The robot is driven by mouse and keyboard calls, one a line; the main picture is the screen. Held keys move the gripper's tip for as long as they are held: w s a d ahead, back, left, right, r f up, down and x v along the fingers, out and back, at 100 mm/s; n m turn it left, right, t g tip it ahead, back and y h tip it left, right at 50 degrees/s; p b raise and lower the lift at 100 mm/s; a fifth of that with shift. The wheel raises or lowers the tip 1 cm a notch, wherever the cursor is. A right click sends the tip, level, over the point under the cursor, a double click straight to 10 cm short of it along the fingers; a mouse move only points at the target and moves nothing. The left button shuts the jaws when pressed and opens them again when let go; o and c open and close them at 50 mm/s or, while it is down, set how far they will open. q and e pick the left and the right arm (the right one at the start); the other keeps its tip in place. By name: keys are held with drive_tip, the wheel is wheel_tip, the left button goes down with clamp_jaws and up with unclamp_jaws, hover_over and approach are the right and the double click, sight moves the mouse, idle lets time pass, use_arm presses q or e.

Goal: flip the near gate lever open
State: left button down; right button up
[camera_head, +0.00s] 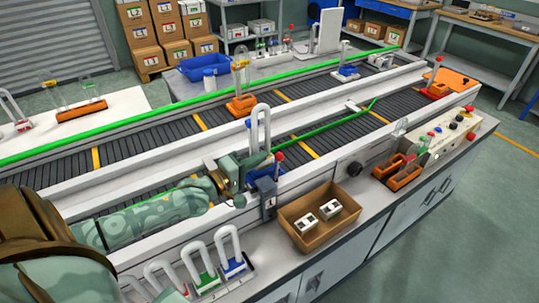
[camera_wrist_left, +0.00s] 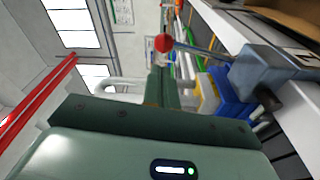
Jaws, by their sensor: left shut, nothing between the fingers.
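The near gate lever (camera_head: 279,156) is a short rod with a red ball knob, rising from a blue-grey housing (camera_head: 266,188) on the near edge of the conveyor. In the left wrist view its red knob (camera_wrist_left: 163,43) is close beyond my fingers, and its rod runs right to the housing (camera_wrist_left: 268,72). My left gripper (camera_head: 250,170) is shut and empty, just left of the lever. Its closed fingers (camera_wrist_left: 166,78) point towards the knob; I cannot tell whether they touch it. My right gripper is not in view.
A blue block with a white loop handle (camera_head: 260,128) stands on the conveyor behind my left gripper. A cardboard box (camera_head: 292,222) with white parts sits in front of the housing. Several coloured loop-handled pieces (camera_head: 207,281) stand at the near left. An orange tray (camera_head: 405,178) lies to the right.

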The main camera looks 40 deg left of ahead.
sight(282, 158)
use_arm(q)
drive_tip(key=x, duration=0.2)
drive_tip(key=shift+w+f, duration=0.15)
drive_tip(key=shift+w, duration=0.2)
drive_tip(key=shift+w+d+b, duration=0.25)
drive_tip(key=shift+w+b, duration=0.05)
drive_tip(key=shift+w, duration=0.2)
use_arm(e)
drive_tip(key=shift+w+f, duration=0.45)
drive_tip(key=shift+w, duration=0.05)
